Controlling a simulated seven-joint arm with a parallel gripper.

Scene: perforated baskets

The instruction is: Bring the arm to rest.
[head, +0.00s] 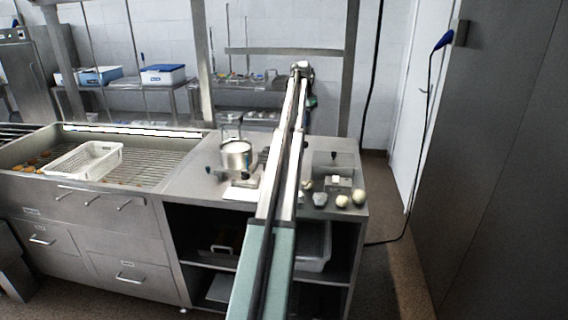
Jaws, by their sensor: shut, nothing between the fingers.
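My arm reaches from the bottom middle of the head view away over the steel counter (200,200). My gripper (302,67) is at its far end, small in the picture, in front of the back shelves. It is shut and empty; its fingers are hard to make out. A white perforated basket (85,160) sits in the sunken wire-racked basin at the left, apart from my arm.
A metal pot (237,155) stands on the counter just left of my arm. Several pale round items (341,201) and a small box lie close to its right. Steel posts and a shelf rail (285,51) rise behind. The floor at the right is mostly clear.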

